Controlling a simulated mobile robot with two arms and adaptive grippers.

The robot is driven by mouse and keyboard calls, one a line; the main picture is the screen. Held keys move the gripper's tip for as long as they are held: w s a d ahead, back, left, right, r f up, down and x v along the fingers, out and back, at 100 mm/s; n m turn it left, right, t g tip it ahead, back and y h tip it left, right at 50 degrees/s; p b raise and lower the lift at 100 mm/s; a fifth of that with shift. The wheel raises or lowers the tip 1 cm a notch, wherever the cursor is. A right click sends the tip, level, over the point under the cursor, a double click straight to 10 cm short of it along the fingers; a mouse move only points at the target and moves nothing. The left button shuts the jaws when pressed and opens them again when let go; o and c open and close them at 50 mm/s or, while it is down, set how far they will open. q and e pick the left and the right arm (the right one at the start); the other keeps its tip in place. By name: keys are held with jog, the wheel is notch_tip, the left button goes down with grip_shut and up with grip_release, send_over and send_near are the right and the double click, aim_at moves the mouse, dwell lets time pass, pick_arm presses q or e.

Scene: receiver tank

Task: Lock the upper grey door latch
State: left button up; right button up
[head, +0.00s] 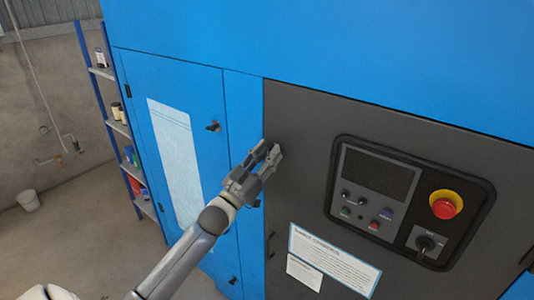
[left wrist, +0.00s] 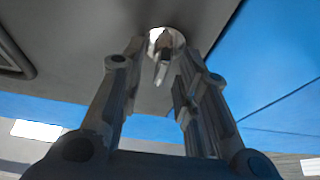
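The grey door (head: 300,125) fills the right of the head view, with a control panel on it. The upper grey door latch shows in the left wrist view (left wrist: 162,58) as a small dark handle on a bright round base. In the head view it is hidden by my gripper. My left gripper (head: 268,152) is at the upper left edge of the grey door. In the left wrist view its two fingers (left wrist: 158,75) are apart, with the latch showing between them and a gap on each side. My right gripper is not in view.
The control panel (head: 375,172) has a red emergency button (head: 445,205) and a rotary switch (head: 426,243). Below are white labels (head: 333,262). A blue door (head: 205,105) with its own black latch (head: 213,126) is left. A shelf rack (head: 112,105) stands farther left.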

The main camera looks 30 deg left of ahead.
pick_arm(q)
jog(key=shift+c, duration=0.2)
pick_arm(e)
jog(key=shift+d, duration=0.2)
pick_arm(q)
grip_shut()
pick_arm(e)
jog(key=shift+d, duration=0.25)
pick_arm(q)
jog(key=shift+m+h, duration=0.4)
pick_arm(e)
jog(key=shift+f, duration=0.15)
pick_arm(q)
jog(key=m+g+h, duration=0.1)
jog(key=m+h, duration=0.1)
jog(key=m, duration=0.4)
jog(key=m+g+h, duration=0.2)
jog(key=m, duration=0.4)
jog(key=m+g+h+b, duration=0.1)
jog(key=m+g+h, duration=0.1)
jog(key=m, duration=0.3)
jog(key=shift+d+m, duration=0.2)
jog(key=shift+m, duration=0.2)
jog(key=shift+f+m+g+p, duration=0.2)
jog(key=shift+m+g+p, duration=0.45)
jog(key=shift+m, duration=1.25)
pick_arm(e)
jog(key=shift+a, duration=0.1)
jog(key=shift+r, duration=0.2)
